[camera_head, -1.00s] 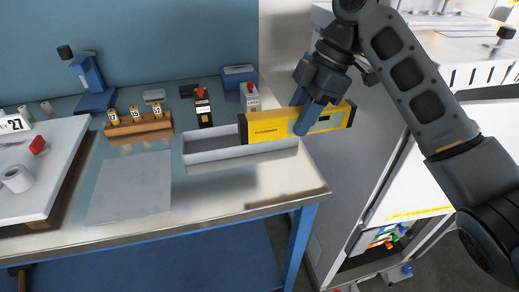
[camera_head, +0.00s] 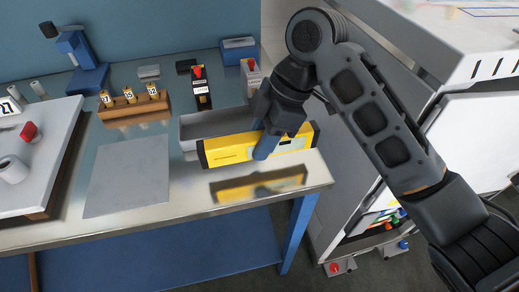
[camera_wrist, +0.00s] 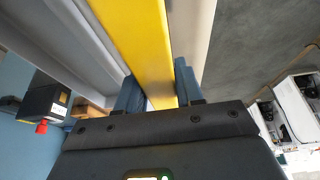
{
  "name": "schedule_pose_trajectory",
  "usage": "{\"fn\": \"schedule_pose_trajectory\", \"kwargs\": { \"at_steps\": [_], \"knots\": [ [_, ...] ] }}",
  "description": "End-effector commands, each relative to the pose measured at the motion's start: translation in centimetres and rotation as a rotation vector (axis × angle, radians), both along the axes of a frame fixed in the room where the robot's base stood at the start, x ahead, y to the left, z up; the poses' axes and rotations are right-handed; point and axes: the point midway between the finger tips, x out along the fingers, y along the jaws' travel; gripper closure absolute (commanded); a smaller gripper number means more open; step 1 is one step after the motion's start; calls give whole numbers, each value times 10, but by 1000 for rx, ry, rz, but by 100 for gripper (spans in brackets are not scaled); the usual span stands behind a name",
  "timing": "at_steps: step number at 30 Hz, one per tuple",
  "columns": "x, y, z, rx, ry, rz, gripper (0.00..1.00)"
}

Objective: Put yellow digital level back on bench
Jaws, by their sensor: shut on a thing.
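The yellow digital level (camera_head: 228,150) is a long yellow bar with a small display, held level on its edge. My gripper (camera_head: 264,147) is shut on it around the middle. The level hangs above the right front part of the metal bench (camera_head: 240,215), apart from it, with its reflection showing below. It is in front of the grey tray (camera_head: 200,125) and hides part of it. In the wrist view the level (camera_wrist: 135,40) runs between the two blue fingers (camera_wrist: 155,95).
Behind the tray stand a black device with a red top (camera_head: 201,88) and a similar grey one (camera_head: 251,78). A wooden block with yellow-labelled pieces (camera_head: 133,108) and a flat grey plate (camera_head: 128,175) are to the left. A grey cabinet (camera_head: 350,190) stands right of the bench.

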Motion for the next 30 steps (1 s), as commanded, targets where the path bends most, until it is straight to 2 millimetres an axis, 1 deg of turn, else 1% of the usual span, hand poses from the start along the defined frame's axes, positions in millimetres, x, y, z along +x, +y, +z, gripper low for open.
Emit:
{"fn": "schedule_pose_trajectory", "kwargs": {
  "at_steps": [5, 13, 24, 25, 30],
  "knots": [
    [-3, 3, -7, 1, 1, -1, 100],
    [-3, 3, -40, 1, 1, -2, 100],
    [-3, 3, -46, 0, -1, 0, 100],
    [-3, 3, -46, 0, 0, -1, 62],
    [-3, 3, -45, 0, 0, -1, 45]
  ]
}}
